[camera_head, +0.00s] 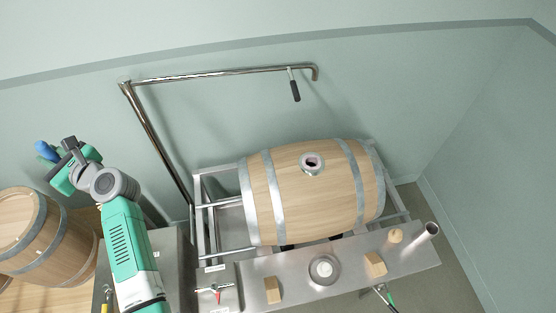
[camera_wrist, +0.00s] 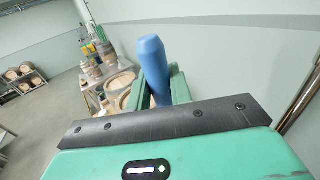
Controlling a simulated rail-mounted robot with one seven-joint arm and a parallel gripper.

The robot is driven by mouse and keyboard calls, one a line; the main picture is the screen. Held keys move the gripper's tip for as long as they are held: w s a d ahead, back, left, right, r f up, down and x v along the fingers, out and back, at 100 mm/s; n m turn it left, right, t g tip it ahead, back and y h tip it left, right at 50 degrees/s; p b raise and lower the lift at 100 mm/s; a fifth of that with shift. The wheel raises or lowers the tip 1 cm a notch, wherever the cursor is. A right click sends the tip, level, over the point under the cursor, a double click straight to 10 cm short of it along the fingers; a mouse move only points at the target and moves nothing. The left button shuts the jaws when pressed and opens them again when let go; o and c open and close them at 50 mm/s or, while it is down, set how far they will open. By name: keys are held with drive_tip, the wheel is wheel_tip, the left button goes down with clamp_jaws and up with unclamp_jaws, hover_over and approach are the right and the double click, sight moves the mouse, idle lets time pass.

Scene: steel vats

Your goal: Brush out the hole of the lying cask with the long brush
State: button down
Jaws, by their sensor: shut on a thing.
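The lying cask (camera_head: 285,195) rests on its side on a steel rack, with pale staves and grey hoops. Its round hole (camera_head: 312,161) has a metal ring, faces up and looks dark inside. My gripper (camera_head: 52,158) is at the far left, well away from the cask, above another barrel. It is shut on a blue handle (camera_head: 43,147), which I take for the long brush. In the wrist view the blue handle (camera_wrist: 152,62) stands up between the green fingers of my gripper (camera_wrist: 157,92). The brush's bristles cannot be made out.
A steel bench (camera_head: 345,274) in front of the cask holds wooden blocks (camera_head: 273,290), a round fitting (camera_head: 324,269) and a metal tube (camera_head: 427,233). A bent steel pipe (camera_head: 215,74) with a dark-handled lever rises behind.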

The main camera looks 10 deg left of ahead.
sight(42, 145)
wheel_tip(42, 145, up, 5)
drive_tip(key=p, duration=0.4)
drive_tip(key=shift+p, duration=0.35)
wheel_tip(42, 145, down, 5)
drive_tip(key=b, duration=0.4)
drive_tip(key=shift+f, duration=0.1)
wheel_tip(42, 145, up, 5)
drive_tip(key=p, duration=0.5)
wheel_tip(42, 145, down, 5)
drive_tip(key=b, duration=0.4)
drive_tip(key=shift+r, duration=0.2)
